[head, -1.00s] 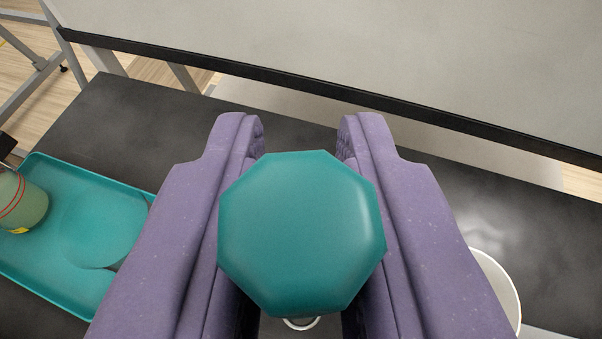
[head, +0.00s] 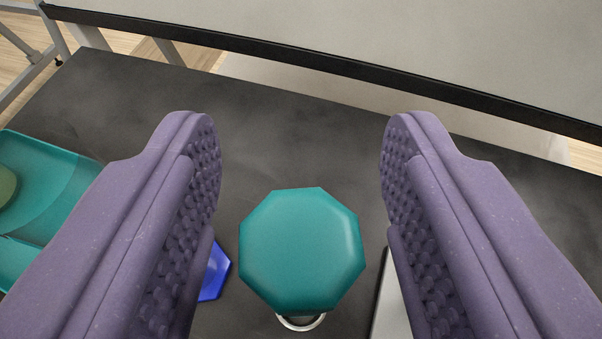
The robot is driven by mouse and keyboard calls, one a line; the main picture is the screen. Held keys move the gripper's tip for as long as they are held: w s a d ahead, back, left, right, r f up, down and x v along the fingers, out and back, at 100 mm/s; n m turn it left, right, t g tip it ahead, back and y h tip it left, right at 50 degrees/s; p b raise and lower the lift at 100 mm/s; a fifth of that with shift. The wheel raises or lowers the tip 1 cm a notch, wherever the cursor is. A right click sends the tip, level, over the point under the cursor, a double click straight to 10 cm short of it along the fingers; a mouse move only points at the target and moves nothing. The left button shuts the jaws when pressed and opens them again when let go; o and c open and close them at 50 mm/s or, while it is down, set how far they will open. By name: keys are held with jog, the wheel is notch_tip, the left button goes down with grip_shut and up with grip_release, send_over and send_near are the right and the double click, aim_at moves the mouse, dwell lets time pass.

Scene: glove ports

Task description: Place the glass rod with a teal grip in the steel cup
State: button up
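The teal grip of the glass rod (head: 302,250) shows end-on as an eight-sided cap, low between the fingers. The glass part beneath it is hidden by the cap. My gripper (head: 302,135) is open wide, with a clear gap between each purple finger and the grip. A curved steel rim (head: 301,324), likely the steel cup, shows just below the grip. The grip covers most of the cup, so how deep the rod sits in it cannot be told.
A teal tray (head: 55,170) with a green container (head: 5,186) lies at the left. A blue object (head: 214,274) peeks out beside the left finger. A pale flat item (head: 388,305) lies by the right finger. A pale panel (head: 350,40) with a black edge spans the back.

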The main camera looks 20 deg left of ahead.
dwell(0.5)
jog(key=s+d+b, duration=0.3)
jog(key=s, duration=0.5)
jog(key=shift+s, duration=0.4)
jog(key=s+d+r+m+t+h, duration=0.15)
jog(key=d+r, duration=0.25)
jog(key=r, duration=0.9)
jog(key=s+d+r+m+t+h, duration=0.15)
jog(key=d+r, duration=0.25)
jog(key=r, duration=1)
jog(key=s+d+r, duration=0.2)
jog(key=s+r, duration=0.6)
jog(key=r, duration=0.2)
jog(key=s+d+r+h, duration=0.1)
jog(key=s+d+r, duration=0.1)
jog(key=s+r, duration=0.7)
jog(key=shift+r+m, duration=0.3)
jog(key=shift+r, duration=0.25)
